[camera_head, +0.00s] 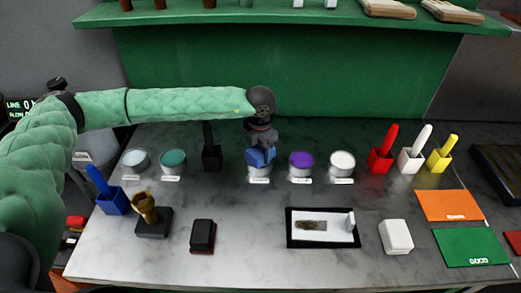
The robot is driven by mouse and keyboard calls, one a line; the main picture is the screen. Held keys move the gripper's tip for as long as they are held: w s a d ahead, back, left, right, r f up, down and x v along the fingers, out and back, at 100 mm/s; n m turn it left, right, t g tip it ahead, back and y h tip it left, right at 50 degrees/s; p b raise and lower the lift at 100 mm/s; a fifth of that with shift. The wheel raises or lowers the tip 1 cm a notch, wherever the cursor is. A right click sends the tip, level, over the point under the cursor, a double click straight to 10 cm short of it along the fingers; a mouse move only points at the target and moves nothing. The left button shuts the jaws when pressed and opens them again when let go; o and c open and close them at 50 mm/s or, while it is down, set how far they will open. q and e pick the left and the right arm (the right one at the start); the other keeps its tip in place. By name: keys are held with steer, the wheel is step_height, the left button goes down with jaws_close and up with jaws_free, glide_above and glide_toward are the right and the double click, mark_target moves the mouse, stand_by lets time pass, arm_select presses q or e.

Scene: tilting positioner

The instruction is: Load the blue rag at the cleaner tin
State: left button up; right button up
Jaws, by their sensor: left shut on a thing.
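My left gripper (261,146) hangs down from the green-sleeved arm that reaches in from the left. It is shut on the blue rag (260,158), which bunches below the fingers. The rag is at the mouth of the middle tin (259,175) in the row and hides its contents. I cannot tell how deep the rag goes into it. The tin's white label faces me, too small to read. My right gripper is out of view.
Tins with pale blue (134,158), teal (173,158), purple (302,159) and white (342,159) contents stand in the row. A dark upright block (211,156) is left of the rag. A framed white tray (321,241) lies in front. Coloured holders stand at right.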

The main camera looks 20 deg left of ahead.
mark_target(260, 148)
arm_select(q)
steer(key=shift+f+b, duration=0.5)
steer(key=shift+f, duration=0.05)
stand_by(1.0)
steer(key=shift+s+f+b, duration=0.15)
steer(key=shift+b, duration=0.35)
stand_by(2.4)
steer(key=shift+r+p, duration=0.4)
steer(key=shift+r, duration=3.25)
steer(key=shift+m, duration=0.3)
